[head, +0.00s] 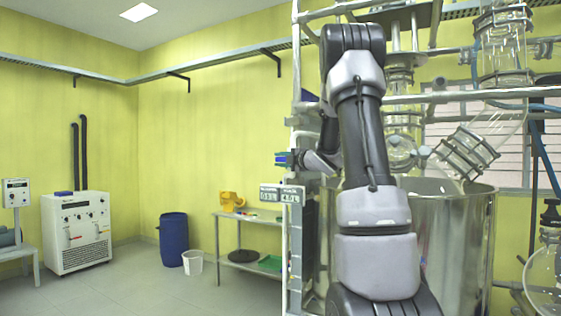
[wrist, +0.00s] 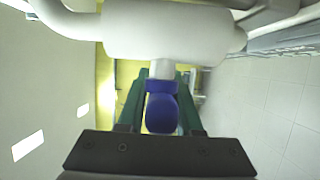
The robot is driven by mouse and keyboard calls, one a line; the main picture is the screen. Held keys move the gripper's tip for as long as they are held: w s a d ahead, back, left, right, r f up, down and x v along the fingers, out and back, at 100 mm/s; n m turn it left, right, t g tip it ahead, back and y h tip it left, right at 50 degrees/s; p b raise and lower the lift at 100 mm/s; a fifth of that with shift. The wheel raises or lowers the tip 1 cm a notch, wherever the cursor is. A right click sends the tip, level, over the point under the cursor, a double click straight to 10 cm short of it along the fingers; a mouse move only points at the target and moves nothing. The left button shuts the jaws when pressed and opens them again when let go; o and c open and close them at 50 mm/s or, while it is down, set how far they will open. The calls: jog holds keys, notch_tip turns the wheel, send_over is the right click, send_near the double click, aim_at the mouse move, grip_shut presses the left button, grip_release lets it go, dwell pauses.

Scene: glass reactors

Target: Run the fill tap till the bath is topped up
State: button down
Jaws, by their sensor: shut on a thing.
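The fill tap's blue handle (wrist: 161,113) is in the middle of the wrist view, below a pale pipe (wrist: 172,30) that runs across the top. My gripper (wrist: 160,90) is shut on this handle, with a green finger on each side. A large open steel vessel, seemingly the bath (head: 468,235), stands behind my arm at the right. Its water level cannot be seen.
Glass reactor parts (head: 465,152) hang over the vessel. A small digital display (head: 281,195) stands at the frame's left, its digits hard to read. A side table (head: 248,264), blue drum (head: 173,240) and white cabinet (head: 77,232) stand left.

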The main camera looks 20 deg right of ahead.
jog(key=shift+g, duration=0.3)
jog(key=shift+f+n+g+h, duration=0.3)
jog(key=shift+n+g, duration=0.1)
jog(key=shift+g, duration=0.4)
jog(key=shift+s+d+f+n+g+h, duration=0.1)
jog(key=shift+f+n+g+h, duration=0.15)
jog(key=shift+g, duration=0.45)
jog(key=shift+s+d+f+n+g+h, duration=0.15)
jog(key=shift+g+h, duration=0.2)
jog(key=shift+g, duration=0.35)
jog(key=shift+w+a, duration=0.1)
jog(key=c, duration=0.7)
grip_release()
jog(key=v, duration=1)
jog(key=shift+s+r, duration=0.2)
jog(key=shift+s, duration=0.15)
